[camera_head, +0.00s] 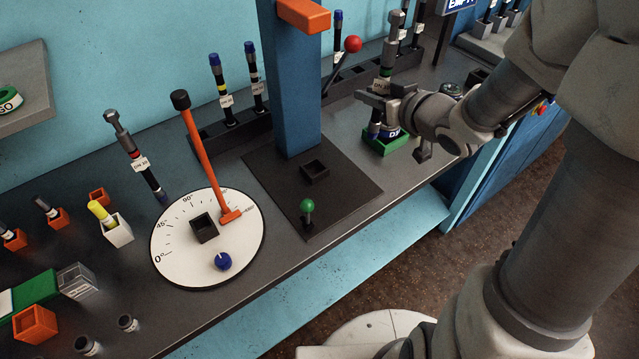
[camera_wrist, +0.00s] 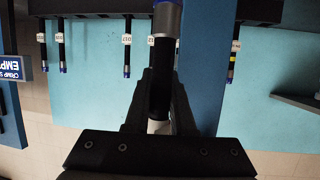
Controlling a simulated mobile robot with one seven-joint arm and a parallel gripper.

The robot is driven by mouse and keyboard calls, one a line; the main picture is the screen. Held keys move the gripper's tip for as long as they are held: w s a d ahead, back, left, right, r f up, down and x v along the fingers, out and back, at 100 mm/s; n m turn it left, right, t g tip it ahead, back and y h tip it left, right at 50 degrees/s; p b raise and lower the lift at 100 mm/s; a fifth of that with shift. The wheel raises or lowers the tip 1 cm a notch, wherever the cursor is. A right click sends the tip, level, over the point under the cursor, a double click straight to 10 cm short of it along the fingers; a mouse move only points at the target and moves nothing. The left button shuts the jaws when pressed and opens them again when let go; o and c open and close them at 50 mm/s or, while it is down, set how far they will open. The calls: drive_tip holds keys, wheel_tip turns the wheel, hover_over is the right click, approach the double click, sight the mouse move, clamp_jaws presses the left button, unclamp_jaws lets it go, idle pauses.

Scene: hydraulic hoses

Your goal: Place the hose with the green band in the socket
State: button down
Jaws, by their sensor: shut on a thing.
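My gripper (camera_head: 374,93) is shut on an upright hose with a green band (camera_head: 387,71). The hose has a grey fitting on top and a white label at the jaws. Its lower end shows below the jaws, in front of or above a green tray (camera_head: 384,146); I cannot tell if they touch. In the wrist view, the black hose (camera_wrist: 161,85) stands between the fingers, its green band not clear. One square black socket (camera_head: 315,169) is on the dark plate under the blue press column; another (camera_head: 204,228) is on the white dial. Both look empty.
The blue column (camera_head: 291,90) stands left of my gripper, with a red-knobbed lever (camera_head: 352,45) beside it. A rack (camera_head: 235,125) with several hoses is behind. An orange lever (camera_head: 205,160) crosses the dial. A green-knobbed lever (camera_head: 308,206) stands at the plate's front.

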drive_tip(key=shift+n+g+y, duration=0.6)
drive_tip(key=shift+n+y, duration=0.2)
drive_tip(key=shift+n, duration=0.1)
drive_tip(key=a+f+b, duration=0.3)
drive_tip(key=a, duration=0.1)
drive_tip(key=w+a+f+b, duration=0.1)
drive_tip(key=a+f+b, duration=0.2)
drive_tip(key=a, duration=0.1)
drive_tip(key=a+f+b, duration=0.3)
drive_tip(key=a, duration=0.1)
drive_tip(key=shift+w+a, duration=0.2)
drive_tip(key=shift+a, duration=0.1)
drive_tip(key=shift+f+b, duration=1.05)
drive_tip(key=shift+f, duration=0.85)
drive_tip(key=shift+f, duration=0.2)
drive_tip(key=c, duration=0.8)
unclamp_jaws()
drive_tip(key=shift+o, duration=0.2)
